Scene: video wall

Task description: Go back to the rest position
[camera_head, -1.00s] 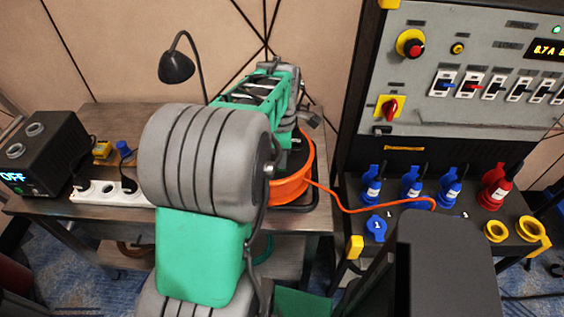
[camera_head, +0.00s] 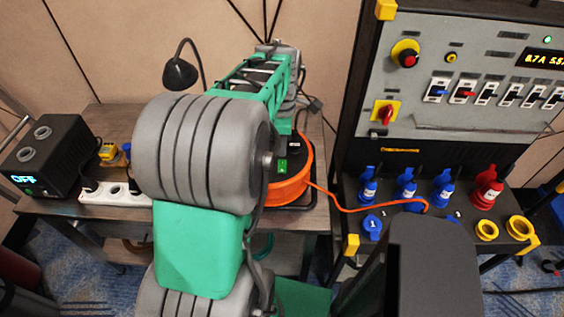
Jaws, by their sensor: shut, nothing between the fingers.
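My arm with grey joints and green links rises through the middle of the picture, from the bottom edge to above the wooden table (camera_head: 323,215). Its far part folds away over the table, near the wall. My gripper cannot be made out; the far end of the arm is hidden behind its own links. An orange cable reel (camera_head: 291,190) stands on the table, partly behind my arm. Its orange cable (camera_head: 345,207) runs right to the power rack's socket shelf (camera_head: 455,215).
A black power box (camera_head: 45,155) reading OFF and a white power strip (camera_head: 100,192) stand at the left of the table. A black desk lamp (camera_head: 180,73) stands behind my arm. The tall power rack (camera_head: 465,75) with switches and blue and red plugs fills the right.

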